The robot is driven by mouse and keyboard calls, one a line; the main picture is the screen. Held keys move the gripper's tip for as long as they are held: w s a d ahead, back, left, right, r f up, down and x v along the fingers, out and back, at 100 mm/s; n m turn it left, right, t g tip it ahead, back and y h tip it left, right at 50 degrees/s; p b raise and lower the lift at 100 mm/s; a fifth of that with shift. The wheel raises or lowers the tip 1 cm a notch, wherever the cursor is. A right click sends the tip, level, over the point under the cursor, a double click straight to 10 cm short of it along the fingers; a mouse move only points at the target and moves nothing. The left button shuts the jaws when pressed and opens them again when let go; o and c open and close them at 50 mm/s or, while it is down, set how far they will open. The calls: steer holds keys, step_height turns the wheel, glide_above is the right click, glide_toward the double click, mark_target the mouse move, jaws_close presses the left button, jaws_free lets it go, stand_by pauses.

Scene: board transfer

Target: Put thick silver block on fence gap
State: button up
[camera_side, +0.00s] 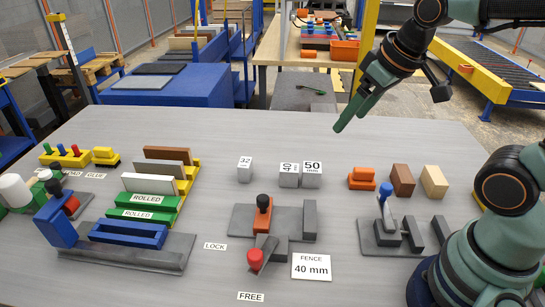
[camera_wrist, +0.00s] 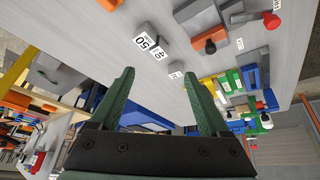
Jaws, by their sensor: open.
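Three silver blocks stand in a row mid-table: one marked 32 (camera_side: 245,169), one marked 40 (camera_side: 289,175) and one marked 50 (camera_side: 312,174), the largest. The 40 and 50 stand side by side. The grey fence fixture (camera_side: 294,222) is in front of them, with an orange piece with a black knob (camera_side: 262,216), a grey bar and a red knob (camera_side: 255,258). A bare strip shows between the orange piece and the bar. My gripper (camera_side: 348,119) is open and empty, above the table behind the blocks. In the wrist view, my gripper (camera_wrist: 159,74) shows no block between its fingers.
A "FENCE 40 mm" card (camera_side: 311,267) lies right of the red knob. Left is a rack of coloured boards (camera_side: 160,185). Right are orange, brown and tan blocks (camera_side: 434,181) and a grey fixture with a blue knob (camera_side: 386,233). The back of the table is clear.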

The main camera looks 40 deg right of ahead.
steer(key=shift+o, duration=0.4)
steer(key=shift+s+f+m, duration=0.15)
steer(key=shift+s+m, duration=0.25)
steer(key=shift+s, duration=0.3)
steer(key=n+g, duration=0.5)
steer(key=n, duration=0.4)
glide_above(290, 167)
steer(key=f, duration=1.5)
steer(key=shift+w+d+f, duration=0.1)
steer(key=shift+d+f, duration=0.15)
steer(key=shift+f, duration=0.15)
steer(key=shift+a+f, duration=0.15)
steer(key=shift+f, duration=1.2)
steer(key=shift+a+f, duration=0.1)
steer(key=shift+f, duration=1.25)
